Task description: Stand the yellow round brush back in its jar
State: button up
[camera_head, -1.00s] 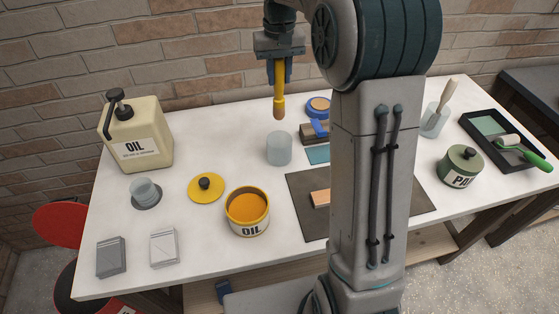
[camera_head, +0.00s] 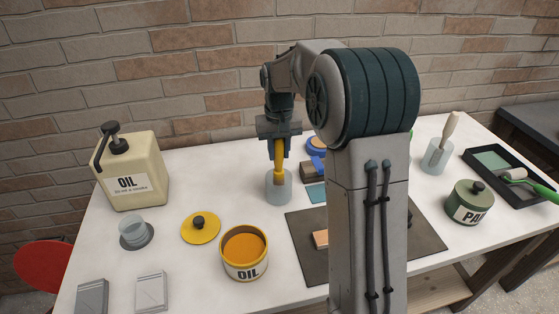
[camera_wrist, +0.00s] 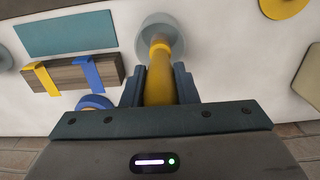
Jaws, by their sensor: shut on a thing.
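The yellow round brush (camera_head: 279,158) hangs upright, bristles down, in my gripper (camera_head: 279,150). My gripper is shut on its handle; the yellow handle also shows between the fingers in the wrist view (camera_wrist: 160,80). The brush's lower end is within the outline of the clear grey jar (camera_head: 279,190) in the head view. In the wrist view the jar (camera_wrist: 145,32) surrounds the brush's far end. Whether the bristles touch the jar's bottom cannot be told.
A wooden block with blue and yellow strips (camera_wrist: 75,75) lies close by. A dark mat (camera_head: 300,255) is at the front. Another jar (camera_head: 435,158) stands at the right.

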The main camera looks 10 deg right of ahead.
aim_at(279, 166)
jog(key=shift+f, duration=1.55)
jog(key=shift+f, duration=0.2)
jog(key=o, duration=1)
jog(key=shift+r, duration=0.15)
